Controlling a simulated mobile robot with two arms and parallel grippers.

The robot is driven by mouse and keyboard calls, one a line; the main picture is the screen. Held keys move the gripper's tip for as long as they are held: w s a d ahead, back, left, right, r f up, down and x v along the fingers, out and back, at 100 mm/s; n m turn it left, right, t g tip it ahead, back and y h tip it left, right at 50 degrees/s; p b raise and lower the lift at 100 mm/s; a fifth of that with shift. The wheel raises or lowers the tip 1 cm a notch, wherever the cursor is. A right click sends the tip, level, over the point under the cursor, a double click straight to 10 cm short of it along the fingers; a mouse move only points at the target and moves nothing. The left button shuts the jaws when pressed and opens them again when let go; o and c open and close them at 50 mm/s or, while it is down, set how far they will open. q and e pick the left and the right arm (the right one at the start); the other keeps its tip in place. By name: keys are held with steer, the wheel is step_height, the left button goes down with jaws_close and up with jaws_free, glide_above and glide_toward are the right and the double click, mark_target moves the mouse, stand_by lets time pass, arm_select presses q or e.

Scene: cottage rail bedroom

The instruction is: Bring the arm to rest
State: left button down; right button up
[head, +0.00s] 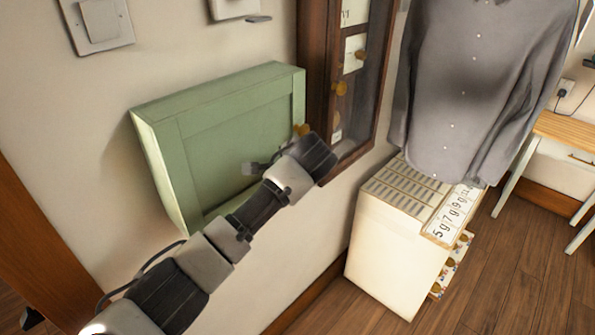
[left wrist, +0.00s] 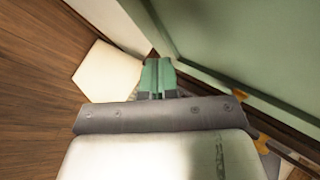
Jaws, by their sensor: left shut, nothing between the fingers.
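My left arm reaches in from the lower left of the head view, in front of the pale green wall cabinet (head: 220,135). The green cabinet's surface (left wrist: 250,40) fills the upper right there. The cabinet's door looks closed, with a round brass knob (head: 302,130) at its right. My right gripper is not in view.
A dark wooden glazed case (head: 318,60) hangs right of the cabinet. A grey shirt (head: 470,90) hangs above a white unit (head: 385,250) with a partitioned, numbered top. A wooden table (head: 570,130) stands at the far right. Wooden floor (head: 500,275) is clear at the lower right.

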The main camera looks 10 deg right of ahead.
arm_select(q)
steer(key=s+d+f+b+v, duration=0.1)
steer(key=v, duration=0.6)
steer(key=a+f+n+g+h+b, duration=0.1)
steer(key=a+f+n+g, duration=0.15)
steer(key=f, duration=1.05)
steer(key=a+f+n+g, duration=0.1)
steer(key=a+f, duration=0.3)
steer(key=f, duration=0.9)
steer(key=s+a+f+n+g, duration=0.15)
steer(key=s+a+f, duration=0.35)
steer(key=f, duration=0.5)
steer(key=s+a+f+n+h+b, duration=0.1)
steer(key=s+a+f+n, duration=0.15)
steer(key=s+f, duration=0.55)
steer(key=s+a+f+n+g, duration=0.1)
steer(key=s+a+f, duration=0.35)
steer(key=f, duration=0.65)
steer(key=s+a+f+n, duration=0.1)
steer(key=s+a+f, duration=0.3)
steer(key=s, duration=0.7)
steer(key=s+a+f+n+g, duration=0.1)
steer(key=s+a+f, duration=0.4)
steer(key=s, duration=0.6)
steer(key=s+a+f+n+g+b, duration=0.1)
steer(key=s+a+f+n, duration=0.2)
steer(key=s, duration=0.9)
steer(key=shift+a+f, duration=0.95)
steer(key=shift+a, duration=0.1)
